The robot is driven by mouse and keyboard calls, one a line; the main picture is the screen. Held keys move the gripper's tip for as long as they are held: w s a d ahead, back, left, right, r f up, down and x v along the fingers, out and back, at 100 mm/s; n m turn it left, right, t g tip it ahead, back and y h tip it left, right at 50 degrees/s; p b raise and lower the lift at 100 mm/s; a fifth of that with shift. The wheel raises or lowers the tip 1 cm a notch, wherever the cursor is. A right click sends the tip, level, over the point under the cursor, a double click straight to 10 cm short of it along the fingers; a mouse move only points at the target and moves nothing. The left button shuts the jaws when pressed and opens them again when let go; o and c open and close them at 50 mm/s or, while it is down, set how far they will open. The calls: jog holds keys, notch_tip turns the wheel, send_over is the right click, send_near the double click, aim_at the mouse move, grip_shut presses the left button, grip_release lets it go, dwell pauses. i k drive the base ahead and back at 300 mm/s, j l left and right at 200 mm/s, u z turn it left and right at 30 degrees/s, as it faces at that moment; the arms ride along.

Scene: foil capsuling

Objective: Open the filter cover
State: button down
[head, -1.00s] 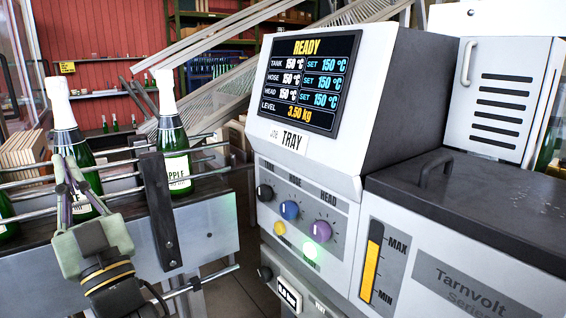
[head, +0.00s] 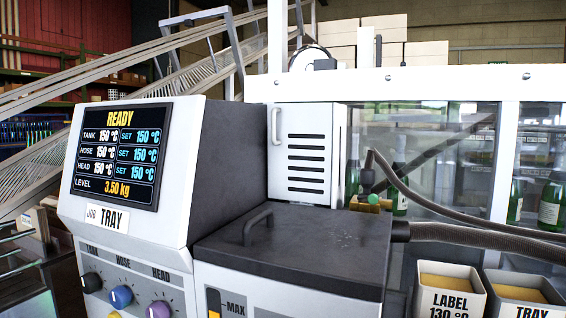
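A white slotted panel with a vertical handle (head: 276,126) stands behind the melter unit in the head view. It looks like the filter cover (head: 314,143), though no label on it says so, and it appears shut. In front of it is a dark flat tank lid (head: 300,245) with a bar handle (head: 257,222), lying closed. The melter's screen (head: 120,155) reads READY, with tank, hose and head at 150 °C and level 3.50 kg. My gripper is out of the frame now.
Knobs (head: 121,296) sit below the screen. A brass fitting (head: 371,204) and a dark hose (head: 480,237) lie right of the lid. Bins marked LABEL (head: 450,299) and TRAY (head: 530,311) stand at lower right. Bottles (head: 551,203) stand behind clear guards.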

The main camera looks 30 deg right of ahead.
aim_at(300, 136)
jog(key=k+z, duration=0.2)
jog(key=z, duration=0.2)
jog(key=k+z, duration=0.2)
jog(key=z, duration=0.15)
jog(key=k+l+z, duration=0.1)
jog(key=z, duration=0.3)
jog(key=i+l, duration=0.15)
jog(key=i, duration=0.25)
